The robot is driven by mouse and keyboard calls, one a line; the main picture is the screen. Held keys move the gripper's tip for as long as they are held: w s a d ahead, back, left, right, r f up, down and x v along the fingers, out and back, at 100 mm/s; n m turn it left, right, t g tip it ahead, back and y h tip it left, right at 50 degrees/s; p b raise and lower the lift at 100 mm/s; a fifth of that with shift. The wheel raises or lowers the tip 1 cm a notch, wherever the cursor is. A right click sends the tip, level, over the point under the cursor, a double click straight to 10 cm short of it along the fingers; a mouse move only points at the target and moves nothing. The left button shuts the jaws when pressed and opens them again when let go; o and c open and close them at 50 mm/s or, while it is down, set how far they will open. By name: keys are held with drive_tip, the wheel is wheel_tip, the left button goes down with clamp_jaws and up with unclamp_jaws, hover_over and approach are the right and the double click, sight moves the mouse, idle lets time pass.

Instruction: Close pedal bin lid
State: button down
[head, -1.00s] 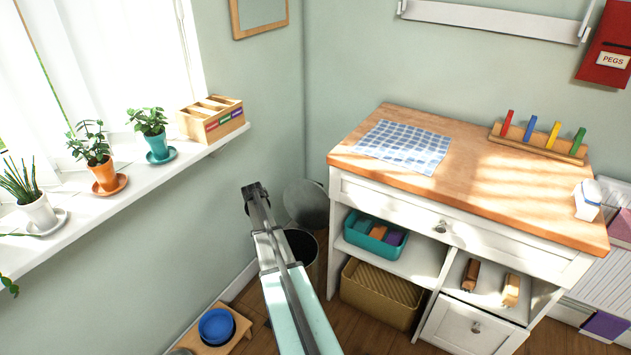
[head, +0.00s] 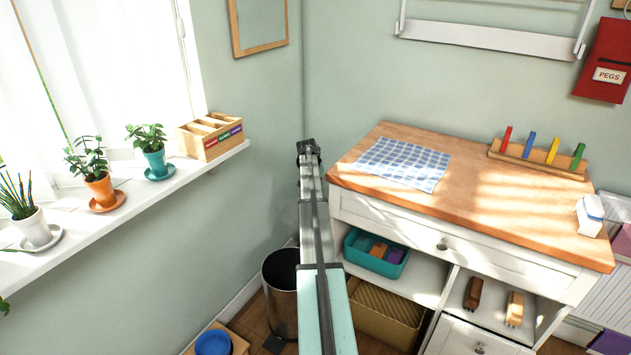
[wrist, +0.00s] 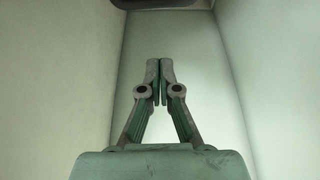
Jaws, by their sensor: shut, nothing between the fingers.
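The pedal bin (head: 281,312) stands on the floor in the corner, left of the white cabinet. Its round mouth is open and dark inside. In the head view my arm hides the bin's right side and most or all of its lid, so the lid's angle cannot be told. My gripper (head: 308,150) is above and behind the bin mouth in the picture, near the wall corner. In the wrist view my gripper (wrist: 160,68) has its fingers together with nothing between them, in front of pale green walls.
The wooden-topped cabinet (head: 385,208) is close to the right of my arm. The windowsill (head: 110,215) with potted plants and a wooden box (head: 210,137) runs along the left. A blue bowl (head: 213,343) sits on a low stand at the front. A dark edge at the top of the wrist view is unclear.

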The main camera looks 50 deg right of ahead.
drive_tip(key=f, duration=0.1)
drive_tip(key=a+f, duration=0.1)
drive_tip(key=f, duration=0.1)
drive_tip(key=a+f, duration=0.1)
drive_tip(key=f, duration=0.1)
drive_tip(key=shift+s+f+p, duration=0.1)
drive_tip(key=shift+p, duration=0.3)
drive_tip(key=shift+s+a, duration=0.1)
